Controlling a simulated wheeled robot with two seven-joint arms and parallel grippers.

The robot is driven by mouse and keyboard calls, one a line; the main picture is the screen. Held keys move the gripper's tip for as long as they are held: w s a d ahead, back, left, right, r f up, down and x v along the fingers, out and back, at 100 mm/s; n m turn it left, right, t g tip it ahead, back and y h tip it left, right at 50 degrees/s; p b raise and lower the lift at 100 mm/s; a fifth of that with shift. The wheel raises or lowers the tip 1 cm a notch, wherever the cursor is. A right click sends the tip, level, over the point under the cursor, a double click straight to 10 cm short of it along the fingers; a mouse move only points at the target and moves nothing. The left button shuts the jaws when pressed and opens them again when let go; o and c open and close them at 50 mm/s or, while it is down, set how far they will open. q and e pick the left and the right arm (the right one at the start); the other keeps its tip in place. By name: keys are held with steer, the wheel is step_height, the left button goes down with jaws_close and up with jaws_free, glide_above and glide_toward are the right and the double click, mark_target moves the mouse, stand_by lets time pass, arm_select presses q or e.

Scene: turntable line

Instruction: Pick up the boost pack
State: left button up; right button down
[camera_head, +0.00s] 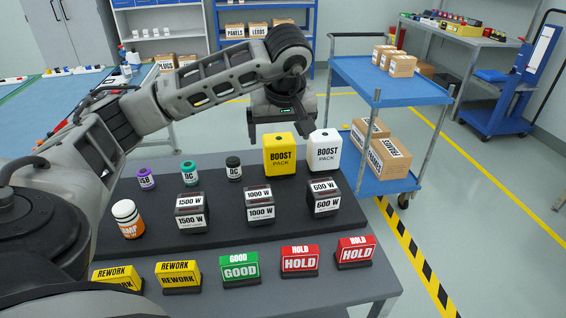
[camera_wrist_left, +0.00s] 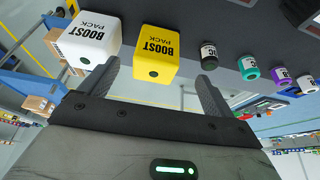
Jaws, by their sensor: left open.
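Two boxes marked BOOST PACK stand upright side by side at the far edge of the black board. One is a yellow boost pack (camera_head: 279,156), and a white boost pack (camera_head: 324,152) is to its right. My left gripper (camera_head: 281,126) is open and empty just behind and above them, pointing down. In the left wrist view the yellow boost pack (camera_wrist_left: 157,52) shows between and beyond the two fingers, apart from them as far as I can tell. The white boost pack (camera_wrist_left: 88,38) is beyond the left-hand finger there. My right gripper is not in view.
Small jars, including a black one (camera_head: 234,169), stand left of the yellow pack. Dark watt-marked blocks (camera_head: 260,207) stand in front. REWORK, GOOD and HOLD signs (camera_head: 240,269) line the near edge. A blue cart (camera_head: 385,82) with cartons stands behind right.

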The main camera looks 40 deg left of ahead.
mark_target(280, 141)
arm_select(q)
steer(key=x, duration=0.3)
steer(key=shift+w+f, duration=0.15)
steer(key=shift+f, duration=0.05)
steer(key=f, duration=0.1)
steer(key=w+a+f, duration=0.1)
steer(key=w+a+f+p, duration=0.1)
steer(key=shift+a+f, duration=0.15)
steer(key=shift+f, duration=0.2)
steer(key=shift+w+a+f, duration=0.15)
steer(key=shift+f, duration=0.25)
steer(key=c, duration=1.5)
steer(key=shift+r, duration=0.1)
steer(key=shift+c, duration=1.1)
steer(key=shift+r, duration=0.1)
